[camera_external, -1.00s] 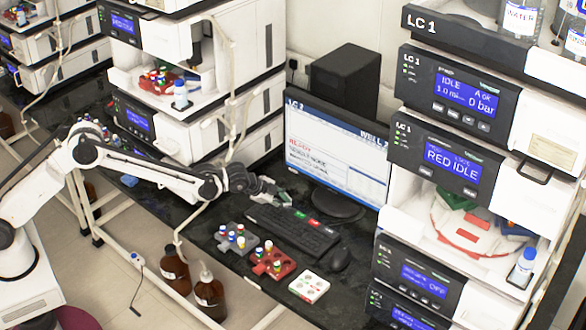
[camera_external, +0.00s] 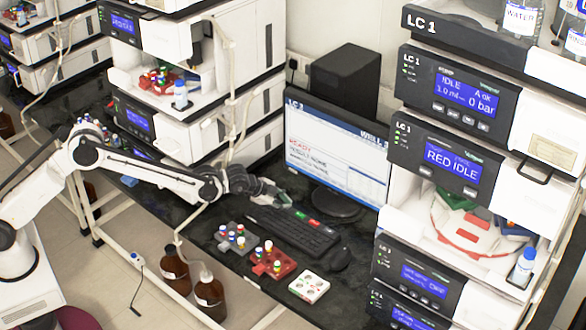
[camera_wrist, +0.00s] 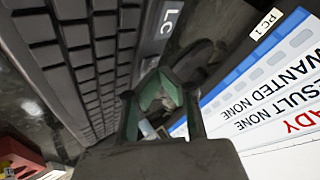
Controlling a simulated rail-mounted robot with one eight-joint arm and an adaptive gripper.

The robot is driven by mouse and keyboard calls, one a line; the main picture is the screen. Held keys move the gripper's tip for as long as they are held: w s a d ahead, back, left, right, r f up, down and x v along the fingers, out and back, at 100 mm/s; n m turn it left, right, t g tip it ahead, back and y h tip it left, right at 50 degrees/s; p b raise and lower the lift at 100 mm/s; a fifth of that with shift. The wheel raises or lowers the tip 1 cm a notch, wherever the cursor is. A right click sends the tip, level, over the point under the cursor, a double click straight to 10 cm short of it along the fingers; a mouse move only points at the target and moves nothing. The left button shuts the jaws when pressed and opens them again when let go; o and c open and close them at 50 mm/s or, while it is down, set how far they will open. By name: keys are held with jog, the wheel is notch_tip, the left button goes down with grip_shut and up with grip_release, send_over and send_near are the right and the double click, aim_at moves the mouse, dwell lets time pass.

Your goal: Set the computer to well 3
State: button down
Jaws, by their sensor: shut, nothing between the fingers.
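The computer's monitor (camera_external: 335,155) stands upright on the bench, headed "LC 1", with a "WELL" label whose number I cannot read surely. Below it are red "READY" and lines that the wrist view of the screen (camera_wrist: 275,95) shows as "RESULT NONE" and "WANTED NONE". My gripper (camera_external: 283,199) is shut and empty over the keyboard's far left end. In the wrist view my gripper (camera_wrist: 160,80) points between keyboard (camera_wrist: 75,70) and monitor; contact cannot be told.
A mouse (camera_external: 340,259) lies right of the keyboard. A grey vial rack (camera_external: 228,247), a red vial rack (camera_external: 282,268) and a white well plate (camera_external: 309,287) stand in front. Instrument stacks rise on both sides. A black box (camera_external: 350,82) stands behind the monitor.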

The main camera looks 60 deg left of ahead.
dwell(0.5)
jog(key=shift+r, duration=0.8)
jog(key=shift+r+p, duration=1.15)
jog(key=shift+r, duration=1.35)
jog(key=shift+d, duration=0.1)
